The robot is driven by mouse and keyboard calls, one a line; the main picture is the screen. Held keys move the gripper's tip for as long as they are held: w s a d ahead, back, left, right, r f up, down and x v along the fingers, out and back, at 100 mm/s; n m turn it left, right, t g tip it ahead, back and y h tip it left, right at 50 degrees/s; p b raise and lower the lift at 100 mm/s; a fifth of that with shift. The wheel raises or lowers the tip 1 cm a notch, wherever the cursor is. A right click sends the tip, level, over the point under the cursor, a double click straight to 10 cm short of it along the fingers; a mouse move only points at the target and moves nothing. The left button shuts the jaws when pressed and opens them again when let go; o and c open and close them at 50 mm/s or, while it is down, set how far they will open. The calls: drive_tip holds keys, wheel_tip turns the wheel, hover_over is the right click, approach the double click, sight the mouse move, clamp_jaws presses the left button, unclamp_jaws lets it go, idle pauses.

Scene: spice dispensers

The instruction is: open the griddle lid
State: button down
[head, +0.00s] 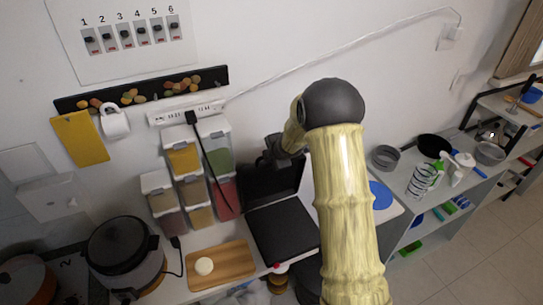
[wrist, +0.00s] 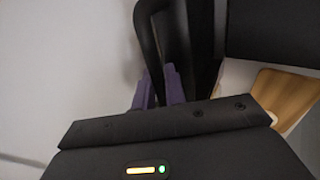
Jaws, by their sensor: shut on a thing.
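The black griddle stands on the counter in the head view. Its lid (head: 262,187) is raised, standing roughly upright at the back, with the flat base plate (head: 284,232) exposed in front. My gripper (head: 274,152) is at the lid's upper edge, partly hidden by my arm. In the wrist view, my gripper's purple fingers (wrist: 160,88) are shut on the black looped lid handle (wrist: 150,38). A dark flat griddle part (wrist: 275,32) fills the upper right there; I cannot tell whether it is lid or base.
A wooden board (head: 232,262) with a pale round item lies left of the griddle. Stacked spice dispensers (head: 192,185) stand at its left, with a black cable (head: 209,160) hanging beside them. A blue disc (head: 380,195) lies to the right. The wall is close behind.

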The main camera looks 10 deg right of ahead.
drive_tip(key=c, duration=1.8)
unclamp_jaws()
drive_tip(key=shift+s+d+r, duration=0.2)
drive_tip(key=shift+r, duration=0.15)
drive_tip(key=p+v, duration=0.3)
drive_tip(key=v, duration=1.3)
drive_tip(key=shift+s+r, duration=0.2)
drive_tip(key=shift+s, duration=0.15)
drive_tip(key=shift+w, duration=0.1)
